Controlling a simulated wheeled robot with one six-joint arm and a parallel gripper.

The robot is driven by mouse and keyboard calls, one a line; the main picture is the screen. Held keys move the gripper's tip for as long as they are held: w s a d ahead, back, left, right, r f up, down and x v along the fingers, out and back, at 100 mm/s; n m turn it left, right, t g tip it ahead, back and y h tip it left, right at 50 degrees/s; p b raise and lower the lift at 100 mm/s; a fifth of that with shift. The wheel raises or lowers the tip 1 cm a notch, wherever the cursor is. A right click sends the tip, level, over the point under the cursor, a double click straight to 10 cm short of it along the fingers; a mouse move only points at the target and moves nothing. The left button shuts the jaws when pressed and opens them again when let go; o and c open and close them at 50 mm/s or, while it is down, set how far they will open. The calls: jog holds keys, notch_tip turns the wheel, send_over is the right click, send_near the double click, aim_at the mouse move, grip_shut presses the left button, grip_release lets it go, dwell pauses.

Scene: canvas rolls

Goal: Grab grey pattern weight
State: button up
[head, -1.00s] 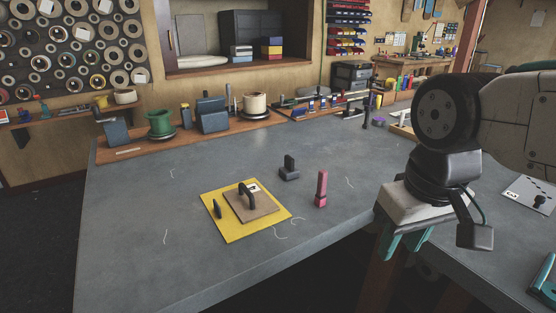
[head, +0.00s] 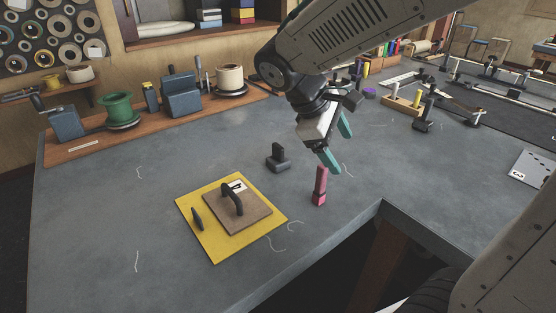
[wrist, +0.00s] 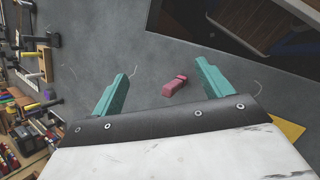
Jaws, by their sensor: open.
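The grey pattern weight (head: 278,158), a dark block with an upright grip on a low base, stands on the grey table behind the yellow mat. It does not show in the wrist view. My gripper (head: 342,152) is open and empty, its teal fingers above the table to the right of the weight and apart from it. In the wrist view, a pink block (wrist: 175,86) shows on the table between the open fingers (wrist: 164,72). In the head view the pink block (head: 319,186) stands upright just below my gripper.
A yellow mat (head: 218,254) holds a brown board (head: 242,218) with a dark arched handle, and a small dark piece (head: 197,217). A wooden shelf strip with a green spool (head: 118,112) runs along the back. Loose threads lie around. The table's front edge cuts in at lower right.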

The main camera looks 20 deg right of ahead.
jog(key=w+a+f+n+t+h, duration=0.1)
jog(key=w+a+f+n+h, duration=0.15)
jog(key=w, duration=0.25)
jog(key=w+a+f+n+h, duration=0.1)
jog(key=w+f+n, duration=0.15)
jog(key=w, duration=0.25)
jog(key=n+t+h, duration=0.3)
jog(key=n+t, duration=0.1)
jog(key=n, duration=0.4)
send_near(276, 157)
jog(key=x, duration=0.3)
jog(key=shift+s+d+r, duration=0.1)
jog(key=shift+s+d, duration=0.05)
jog(key=shift+d, duration=0.1)
jog(key=shift+d+f, duration=0.1)
jog(key=shift+f, duration=0.1)
jog(key=x, duration=0.7)
jog(key=shift+w+d+f, duration=0.1)
jog(key=shift+w+f, duration=0.1)
jog(key=shift+w, duration=0.15)
jog(key=shift+r, duration=0.1)
grip_shut()
